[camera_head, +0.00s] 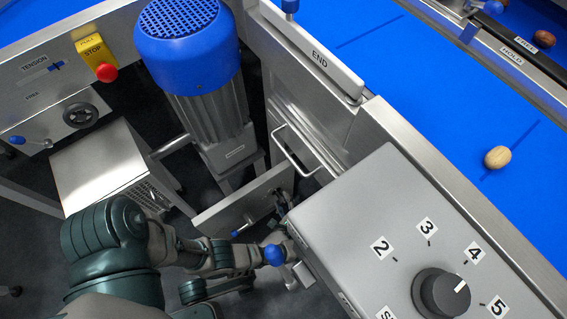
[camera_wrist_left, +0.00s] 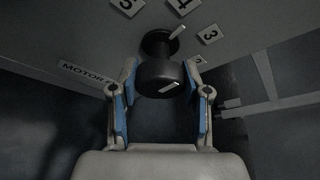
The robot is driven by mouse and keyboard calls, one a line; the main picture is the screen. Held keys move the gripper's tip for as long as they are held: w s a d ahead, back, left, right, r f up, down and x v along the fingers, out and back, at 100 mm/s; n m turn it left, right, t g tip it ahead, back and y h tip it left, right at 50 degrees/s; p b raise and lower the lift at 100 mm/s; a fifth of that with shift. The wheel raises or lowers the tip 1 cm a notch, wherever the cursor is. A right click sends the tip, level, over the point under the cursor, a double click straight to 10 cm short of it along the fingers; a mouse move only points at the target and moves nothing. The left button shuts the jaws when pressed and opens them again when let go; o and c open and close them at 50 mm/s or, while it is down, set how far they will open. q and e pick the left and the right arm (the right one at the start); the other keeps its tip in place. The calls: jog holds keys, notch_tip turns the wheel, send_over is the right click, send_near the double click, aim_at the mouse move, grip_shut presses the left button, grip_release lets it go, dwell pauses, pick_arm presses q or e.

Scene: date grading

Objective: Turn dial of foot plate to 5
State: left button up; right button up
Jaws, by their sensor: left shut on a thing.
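The foot plate (camera_wrist_left: 95,45) shows in the left wrist view as a dark grey panel with part of a MOTOR label and the numbers 5, 4, 3 and 2. Its black dial (camera_wrist_left: 160,80) stands out from the panel. A white mark at the dial's base points between 4 and 3. My left gripper (camera_wrist_left: 162,66) is shut on the dial, one blue-padded finger on each side. In the head view my left gripper (camera_head: 290,262) is low beside the grey box and partly hidden, and this dial cannot be made out there. My right gripper is out of view.
The grey box (camera_head: 350,225) carries another dial (camera_head: 441,293), its mark between 4 and 5. A blue belt (camera_head: 440,95) runs at right.

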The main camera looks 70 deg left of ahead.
pick_arm(q)
jog(key=shift+s+f, duration=0.1)
jog(key=shift+s, duration=0.1)
dwell(0.3)
jog(key=o, duration=1.1)
jog(key=shift+o, duration=0.2)
jog(key=shift+w, duration=0.1)
jog(key=shift+d, duration=0.5)
jog(key=v, duration=1.1)
